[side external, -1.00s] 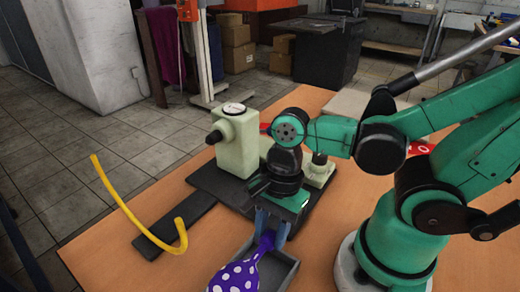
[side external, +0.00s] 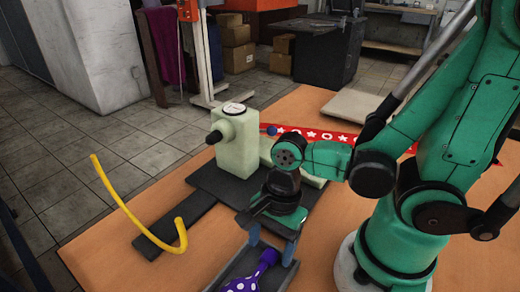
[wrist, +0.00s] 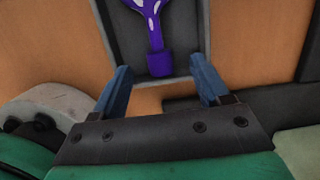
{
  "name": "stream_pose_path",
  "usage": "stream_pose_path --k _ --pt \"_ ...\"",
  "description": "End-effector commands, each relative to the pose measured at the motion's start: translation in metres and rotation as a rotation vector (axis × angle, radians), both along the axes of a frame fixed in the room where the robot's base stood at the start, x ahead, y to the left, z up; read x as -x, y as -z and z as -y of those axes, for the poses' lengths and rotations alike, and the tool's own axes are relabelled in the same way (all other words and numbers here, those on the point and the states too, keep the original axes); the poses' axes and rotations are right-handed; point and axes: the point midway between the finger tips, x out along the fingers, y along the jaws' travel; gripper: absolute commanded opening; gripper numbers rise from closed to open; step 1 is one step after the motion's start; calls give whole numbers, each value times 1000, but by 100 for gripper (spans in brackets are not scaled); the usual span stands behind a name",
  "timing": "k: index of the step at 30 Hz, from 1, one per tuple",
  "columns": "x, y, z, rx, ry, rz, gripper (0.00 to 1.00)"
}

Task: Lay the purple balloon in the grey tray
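The purple balloon (side external: 252,276) with white spots lies in the grey tray (side external: 287,276) at the bottom of the side view. In the wrist view the balloon (wrist: 158,45) has its neck end toward me, inside the near end of the tray (wrist: 199,35). My gripper (side external: 272,256) is above the tray's near end. Its two blue fingers stand wide apart in the wrist view (wrist: 162,82), with nothing between them. The balloon's neck end is just beyond the fingertips, apart from both. The far part of the balloon is cut off in both views.
A pale green machine (side external: 236,140) stands on a dark base behind my gripper. A yellow curved tube (side external: 120,200) rises at the left. A red strip with white marks (side external: 318,137) lies behind my arm. Bare orange table (side external: 200,250) is left of the tray.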

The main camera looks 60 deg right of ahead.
Motion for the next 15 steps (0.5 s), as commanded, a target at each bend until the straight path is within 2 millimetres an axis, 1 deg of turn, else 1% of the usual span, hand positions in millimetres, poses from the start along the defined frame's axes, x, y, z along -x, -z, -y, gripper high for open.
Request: stream_pose_path --k 9,15 --pt "0 0 0 0 0 0 69" --pt "-1 -7 1 0 0 0 69"
